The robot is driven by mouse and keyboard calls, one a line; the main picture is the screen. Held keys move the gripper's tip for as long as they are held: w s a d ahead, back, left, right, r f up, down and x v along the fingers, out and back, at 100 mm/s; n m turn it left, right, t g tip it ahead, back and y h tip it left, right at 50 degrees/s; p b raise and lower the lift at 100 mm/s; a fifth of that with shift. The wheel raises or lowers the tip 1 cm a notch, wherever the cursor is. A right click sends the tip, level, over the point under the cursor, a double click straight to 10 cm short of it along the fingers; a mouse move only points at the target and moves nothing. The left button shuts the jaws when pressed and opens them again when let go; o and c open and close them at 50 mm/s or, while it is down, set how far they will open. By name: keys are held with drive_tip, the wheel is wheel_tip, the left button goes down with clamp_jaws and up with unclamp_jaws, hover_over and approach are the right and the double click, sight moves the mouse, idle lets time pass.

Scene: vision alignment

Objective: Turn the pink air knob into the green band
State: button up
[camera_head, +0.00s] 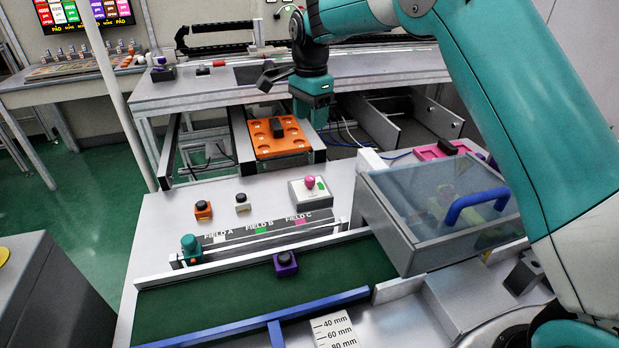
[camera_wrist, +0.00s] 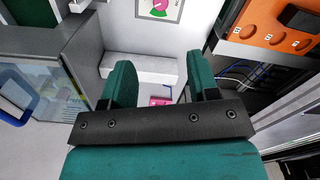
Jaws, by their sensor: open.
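The pink air knob (camera_head: 310,182) stands on a small white box (camera_head: 300,196) on the light grey bench, with a green band (camera_head: 321,184) beside it. In the wrist view, a pink and green dial on a white plate shows at the top edge; its pink part (camera_wrist: 158,5) appears to be the knob, partly cut off. My gripper (camera_head: 312,112) hangs beyond the knob, near the orange tray's right side, apart from the knob. In the wrist view, my gripper (camera_wrist: 159,72) has two teal fingers spread wide with nothing held between them.
An orange tray (camera_head: 267,152) with a black piece lies left of my gripper. A clear-lidded box (camera_head: 395,243) with a blue handle stands at right. Orange, white and purple (camera_head: 286,265) knobbed blocks sit nearby. A pink tray (camera_head: 429,152) lies behind the box.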

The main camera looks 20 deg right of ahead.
sight(310, 177)
wheel_tip(310, 177, down, 17)
drive_tip(key=shift+f+p, duration=0.15)
drive_tip(key=shift+p, duration=0.45)
drive_tip(key=shift+c, duration=0.5)
drive_tip(key=c, duration=0.8)
drive_tip(key=shift+c, duration=0.2)
drive_tip(key=shift+n, duration=0.3)
drive_tip(key=n, duration=1.1)
drive_tip(key=shift+w, duration=0.1)
